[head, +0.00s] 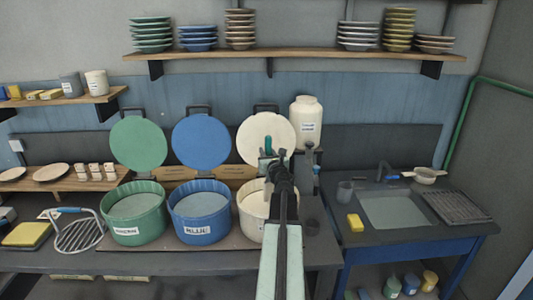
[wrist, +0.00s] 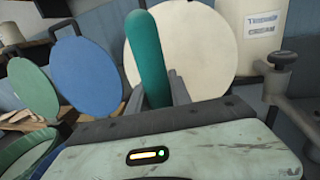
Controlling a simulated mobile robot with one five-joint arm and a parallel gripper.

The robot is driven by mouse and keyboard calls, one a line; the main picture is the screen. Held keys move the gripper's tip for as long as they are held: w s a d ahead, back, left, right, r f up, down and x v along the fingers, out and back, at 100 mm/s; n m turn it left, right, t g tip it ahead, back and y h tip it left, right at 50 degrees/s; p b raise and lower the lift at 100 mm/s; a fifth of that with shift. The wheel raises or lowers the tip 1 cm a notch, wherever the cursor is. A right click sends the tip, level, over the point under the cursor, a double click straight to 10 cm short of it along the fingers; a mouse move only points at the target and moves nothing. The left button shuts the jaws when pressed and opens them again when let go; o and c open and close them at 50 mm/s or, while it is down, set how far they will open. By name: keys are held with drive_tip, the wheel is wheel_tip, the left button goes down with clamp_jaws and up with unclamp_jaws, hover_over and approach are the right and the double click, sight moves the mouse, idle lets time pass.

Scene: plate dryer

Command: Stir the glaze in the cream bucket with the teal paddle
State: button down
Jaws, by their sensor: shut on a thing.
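The cream bucket (head: 248,218) stands on the bench at the right end of a row of buckets, with its round cream lid (head: 252,132) raised behind it. My arm covers much of this bucket in the head view. My gripper (head: 270,162) is above the bucket and shut on the teal paddle (wrist: 149,58). The paddle's teal handle sticks up from between the jaws in the wrist view, in front of the cream lid (wrist: 190,40). The paddle's lower end is hidden, so I cannot tell whether it is in the glaze.
The green bucket (head: 134,228) and blue bucket (head: 199,229) stand open to the left, lids raised. A cream jar (head: 306,124) and a clamp-like post (wrist: 283,75) are close on the right. A sink (head: 392,210) and yellow sponge (head: 355,222) are farther right.

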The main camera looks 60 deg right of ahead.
drive_tip(key=shift+r+p, duration=2.4)
drive_tip(key=shift+r, duration=0.3)
drive_tip(key=shift+f, duration=0.1)
drive_tip(key=shift+f, duration=0.15)
